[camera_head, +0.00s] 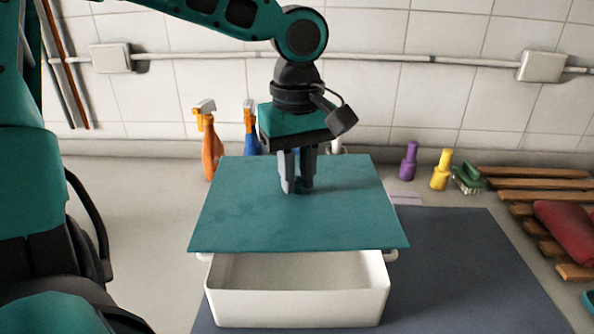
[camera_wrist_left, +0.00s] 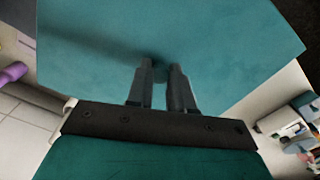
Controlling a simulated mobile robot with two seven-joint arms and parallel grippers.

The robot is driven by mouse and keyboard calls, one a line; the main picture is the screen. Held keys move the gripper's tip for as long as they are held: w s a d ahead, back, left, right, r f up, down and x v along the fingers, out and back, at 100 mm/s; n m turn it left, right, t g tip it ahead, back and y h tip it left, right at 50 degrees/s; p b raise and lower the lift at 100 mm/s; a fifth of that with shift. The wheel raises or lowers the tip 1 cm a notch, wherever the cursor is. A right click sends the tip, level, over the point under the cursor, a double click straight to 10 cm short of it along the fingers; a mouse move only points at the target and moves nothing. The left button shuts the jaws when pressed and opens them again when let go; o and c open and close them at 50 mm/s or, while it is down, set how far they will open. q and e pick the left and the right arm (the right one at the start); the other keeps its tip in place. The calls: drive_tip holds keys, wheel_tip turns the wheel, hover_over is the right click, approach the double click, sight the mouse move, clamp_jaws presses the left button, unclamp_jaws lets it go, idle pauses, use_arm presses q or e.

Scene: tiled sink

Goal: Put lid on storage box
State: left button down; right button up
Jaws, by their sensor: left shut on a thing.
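A flat teal lid (camera_head: 290,222) is held over the white storage box (camera_head: 297,306) in the head view. The lid covers the back part of the box, and the front of the box's opening shows below the lid's front edge. My left gripper (camera_head: 298,188) points down at the middle of the lid and is shut on it, probably by a handle that the fingers hide. In the left wrist view the two fingers (camera_wrist_left: 164,75) meet the lid (camera_wrist_left: 225,45) close together. My right gripper is not in view.
The box stands on a dark grey mat (camera_head: 470,265). Behind are an orange spray bottle (camera_head: 211,145), a purple bottle (camera_head: 409,160) and a yellow bottle (camera_head: 441,170). A wooden rack (camera_head: 535,184) with a red cloth-like thing (camera_head: 566,228) lies at the right.

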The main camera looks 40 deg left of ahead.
sight(298, 192)
use_arm(q)
drive_tip(key=shift+f+b, duration=0.65)
drive_tip(key=shift+f, duration=0.7)
wheel_tip(298, 192, down, 2)
drive_tip(key=b, duration=0.3)
drive_tip(key=shift+f, duration=1.05)
drive_tip(key=shift+f, duration=0.25)
drive_tip(key=shift+m+p, duration=0.3)
drive_tip(key=shift+p, duration=0.3)
drive_tip(key=shift+f, duration=0.3)
idle(1.4)
drive_tip(key=shift+s+f, duration=0.15)
drive_tip(key=shift+f, duration=0.05)
idle(0.3)
